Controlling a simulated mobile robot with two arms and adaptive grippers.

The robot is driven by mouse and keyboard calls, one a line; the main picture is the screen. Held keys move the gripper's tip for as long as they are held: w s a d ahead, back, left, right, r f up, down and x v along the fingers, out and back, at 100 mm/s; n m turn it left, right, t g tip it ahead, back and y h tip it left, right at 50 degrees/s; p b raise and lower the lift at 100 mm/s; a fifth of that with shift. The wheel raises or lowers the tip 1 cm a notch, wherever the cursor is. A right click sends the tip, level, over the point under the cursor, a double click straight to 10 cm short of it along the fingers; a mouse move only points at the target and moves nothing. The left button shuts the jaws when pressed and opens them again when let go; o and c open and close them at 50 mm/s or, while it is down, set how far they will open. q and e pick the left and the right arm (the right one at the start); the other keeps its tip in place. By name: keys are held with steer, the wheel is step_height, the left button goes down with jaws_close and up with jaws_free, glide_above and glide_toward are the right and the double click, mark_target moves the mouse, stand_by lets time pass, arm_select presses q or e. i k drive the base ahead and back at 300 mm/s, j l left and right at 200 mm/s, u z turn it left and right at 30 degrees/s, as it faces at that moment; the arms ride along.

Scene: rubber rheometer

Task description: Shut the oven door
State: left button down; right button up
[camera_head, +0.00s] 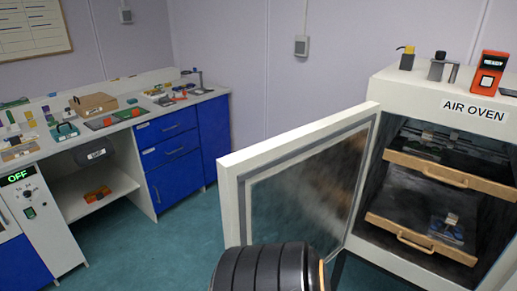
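The white air oven (453,101) stands at the right, labelled "AIR OVEN". Its door (310,180) is wide open and swung out to the left, with a white frame and a dark glass pane. The door's hinge side meets the oven's left front edge. The oven's interior shows two shelves with wooden front edges and handles, an upper shelf (452,178) and a lower shelf (420,240). A dark ridged part of my own body is at the bottom centre, in front of the door's lower edge. Neither gripper's fingers show.
A red device (489,73) and small metal and black items (437,66) stand on the oven's top. A workbench with blue drawers (174,180) runs along the left, holding a wooden box (94,103) and several small tools. Green floor (190,240) between bench and door is clear.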

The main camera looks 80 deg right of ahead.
mark_target(305, 183)
steer(key=i+z, duration=0.5)
steer(key=i+j+z, duration=0.1)
steer(key=i+z, duration=0.25)
steer(key=z, duration=0.15)
steer(key=i+z, duration=0.15)
steer(key=z, duration=0.35)
steer(key=i+z, duration=0.15)
steer(key=z, duration=0.35)
steer(key=i+z, duration=0.15)
steer(key=z, duration=0.35)
steer(key=i+j+z, duration=0.1)
steer(key=z, duration=0.4)
steer(key=i+j+z, duration=0.15)
steer(key=z, duration=0.35)
steer(key=i+j+z, duration=0.1)
steer(key=z, duration=0.3)
steer(key=i+j+z, duration=0.15)
steer(key=z, duration=0.2)
steer(key=i+j+z, duration=0.2)
steer(key=z, duration=0.2)
steer(key=i+j+z, duration=0.15)
steer(key=z, duration=0.2)
steer(key=j, duration=0.1)
